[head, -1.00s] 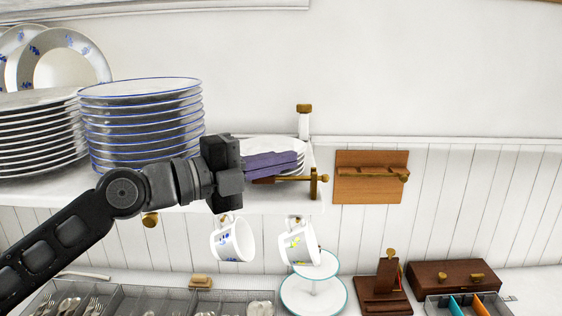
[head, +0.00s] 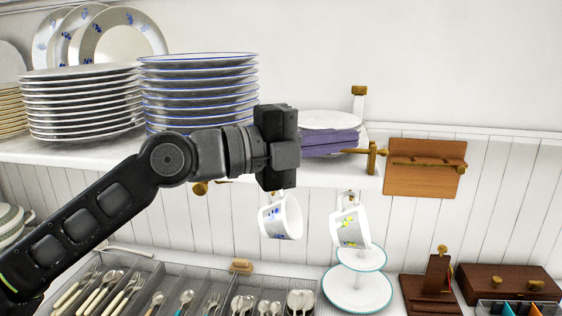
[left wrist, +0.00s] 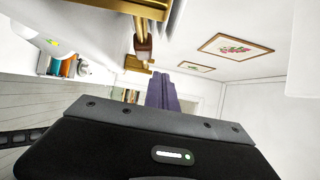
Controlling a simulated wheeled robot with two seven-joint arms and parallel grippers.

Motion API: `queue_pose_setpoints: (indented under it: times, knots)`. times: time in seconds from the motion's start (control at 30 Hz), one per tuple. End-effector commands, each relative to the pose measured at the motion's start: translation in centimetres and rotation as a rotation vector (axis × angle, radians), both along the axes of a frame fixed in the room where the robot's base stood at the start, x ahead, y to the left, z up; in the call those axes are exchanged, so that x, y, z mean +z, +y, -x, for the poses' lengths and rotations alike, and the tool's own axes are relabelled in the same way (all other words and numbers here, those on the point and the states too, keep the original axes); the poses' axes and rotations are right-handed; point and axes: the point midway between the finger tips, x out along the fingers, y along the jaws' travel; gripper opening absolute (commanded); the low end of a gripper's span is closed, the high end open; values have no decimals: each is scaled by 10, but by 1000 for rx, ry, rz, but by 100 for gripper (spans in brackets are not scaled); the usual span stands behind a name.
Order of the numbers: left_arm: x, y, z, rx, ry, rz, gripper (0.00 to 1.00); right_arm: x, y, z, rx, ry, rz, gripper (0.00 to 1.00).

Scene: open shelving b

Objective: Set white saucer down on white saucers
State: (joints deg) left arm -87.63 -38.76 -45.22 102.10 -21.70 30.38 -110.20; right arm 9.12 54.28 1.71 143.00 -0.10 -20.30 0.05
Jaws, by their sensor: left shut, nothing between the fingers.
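A stack of white saucers (head: 331,119) stands at the right end of the white shelf (head: 372,182). Its top saucer shows in the head view, and its lower part is hidden behind my left gripper's fingers. My left gripper (head: 345,143) reaches in from the left, with its purple fingers pointing right in front of the stack. The fingers are shut with nothing between them; they also show in the left wrist view (left wrist: 162,90). I cannot tell whether they touch the saucers. No separate saucer shows in a gripper. My right gripper is not in view.
Blue-rimmed plates (head: 200,88) and white plates (head: 82,105) are stacked left of the saucers. A brass-and-wood peg (head: 372,157) stands at the shelf's right end. Two mugs (head: 281,216) (head: 349,226) hang below. A tiered stand (head: 357,287) and cutlery tray (head: 205,285) are lower.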

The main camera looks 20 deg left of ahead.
Motion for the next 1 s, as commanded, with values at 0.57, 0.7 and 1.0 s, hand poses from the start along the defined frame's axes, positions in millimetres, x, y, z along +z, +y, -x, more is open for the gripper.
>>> queue_pose_setpoints:
  times: [0.57,0.7,1.0]
  knots:
    - [2,70,60,6,0,8,0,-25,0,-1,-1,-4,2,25]
    - [3,70,60,6,-1,8,0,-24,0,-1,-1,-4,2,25]
    - [3,70,60,6,-1,8,0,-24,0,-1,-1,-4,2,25]
